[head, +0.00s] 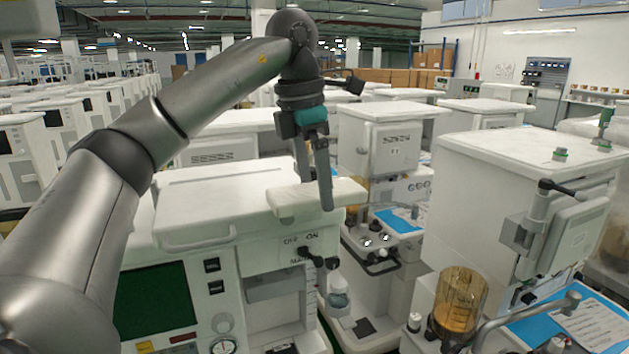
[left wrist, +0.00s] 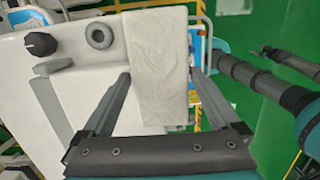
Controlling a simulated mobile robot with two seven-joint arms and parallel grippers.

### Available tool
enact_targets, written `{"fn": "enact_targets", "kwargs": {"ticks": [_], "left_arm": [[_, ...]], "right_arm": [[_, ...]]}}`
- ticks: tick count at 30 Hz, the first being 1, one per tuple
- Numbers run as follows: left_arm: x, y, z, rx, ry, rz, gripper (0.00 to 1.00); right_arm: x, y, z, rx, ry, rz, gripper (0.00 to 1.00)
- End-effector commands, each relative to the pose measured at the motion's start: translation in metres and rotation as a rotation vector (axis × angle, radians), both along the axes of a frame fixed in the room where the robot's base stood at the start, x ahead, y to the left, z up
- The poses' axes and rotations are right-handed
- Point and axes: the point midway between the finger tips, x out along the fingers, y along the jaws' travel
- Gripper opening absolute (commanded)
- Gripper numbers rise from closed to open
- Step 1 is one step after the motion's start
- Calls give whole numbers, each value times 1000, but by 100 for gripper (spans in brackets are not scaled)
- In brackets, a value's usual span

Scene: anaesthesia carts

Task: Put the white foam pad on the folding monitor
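The white foam pad (head: 290,201) lies on the right end of the near cart's white top, partly past its edge. In the left wrist view the pad (left wrist: 156,60) is a long, creased white strip. My left gripper (head: 315,192) points down at the pad with its fingers apart. In the left wrist view the open fingers (left wrist: 160,80) stand on either side of the pad; I cannot tell whether they touch it. A light grey panel on a hinged bracket, possibly the folding monitor (head: 572,238), hangs on the right cart's side. My right gripper is not identifiable.
The near cart (head: 190,200) has a dark green screen (head: 152,300) and knobs. The right cart (head: 480,180) carries an amber canister (head: 458,300) and a blue tray (head: 540,325). A narrow gap separates the carts. More carts stand behind and to the left.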

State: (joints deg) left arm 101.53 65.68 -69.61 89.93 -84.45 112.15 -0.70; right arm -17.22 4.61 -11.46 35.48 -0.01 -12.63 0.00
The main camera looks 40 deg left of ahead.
Motion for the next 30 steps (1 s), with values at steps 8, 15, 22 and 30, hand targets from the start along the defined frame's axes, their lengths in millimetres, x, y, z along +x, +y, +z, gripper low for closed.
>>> {"fn": "enact_targets", "kwargs": {"ticks": [8,15,22,30], "left_arm": [[0,0,1,0,-1,0,100],[-2,1,25,-1,-4,1,100],[-5,3,47,0,-2,-2,100],[-8,4,70,0,-2,-1,100]], "right_arm": [[0,0,1,0,0,0,62],[0,0,5,0,-1,0,62],[0,0,5,0,-1,0,62],[0,0,5,0,-1,0,62]]}}
